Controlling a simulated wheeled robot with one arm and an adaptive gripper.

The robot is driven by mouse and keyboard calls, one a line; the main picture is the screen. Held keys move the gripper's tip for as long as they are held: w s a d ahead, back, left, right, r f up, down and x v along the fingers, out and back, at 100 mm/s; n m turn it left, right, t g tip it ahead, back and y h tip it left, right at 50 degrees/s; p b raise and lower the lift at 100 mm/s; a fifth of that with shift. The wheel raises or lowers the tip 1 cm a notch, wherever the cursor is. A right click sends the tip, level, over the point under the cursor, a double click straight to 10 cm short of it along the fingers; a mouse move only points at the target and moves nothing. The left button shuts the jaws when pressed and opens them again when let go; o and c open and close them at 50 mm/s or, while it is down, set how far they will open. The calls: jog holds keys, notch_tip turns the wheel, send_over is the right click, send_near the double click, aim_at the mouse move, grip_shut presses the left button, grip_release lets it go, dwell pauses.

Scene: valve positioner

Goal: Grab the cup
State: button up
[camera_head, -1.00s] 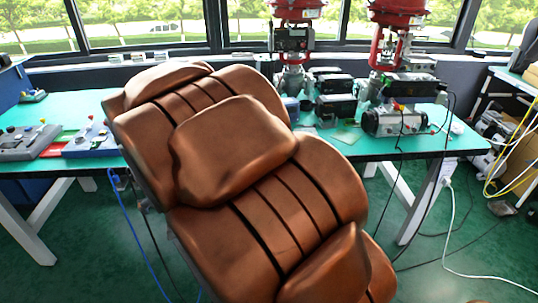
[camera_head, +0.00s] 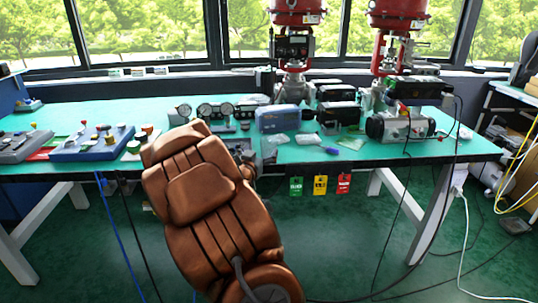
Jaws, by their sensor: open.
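I cannot make out a cup in the head view. My brown, ribbed arm (camera_head: 205,205) rises from the bottom centre and leans up and left across the front edge of the bench. It hides part of the bench edge and the floor behind it. I cannot make out the fingers of my gripper; the far end of the arm hides whatever lies beyond it.
A green-topped bench (camera_head: 75,112) spans the view. It bears control boxes (camera_head: 92,143) at left, gauges (camera_head: 205,112) mid-bench, a blue-grey device (camera_head: 278,118), and red-topped valves (camera_head: 297,12) at back. Coloured tags (camera_head: 320,185) hang in front. Cables (camera_head: 463,230) trail at right.

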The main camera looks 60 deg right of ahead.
aim_at(267, 145)
jog(key=shift+s+x, duration=0.2)
jog(key=shift+x, duration=3.65)
jog(key=shift+f, duration=0.2)
jog(key=c, duration=1.1)
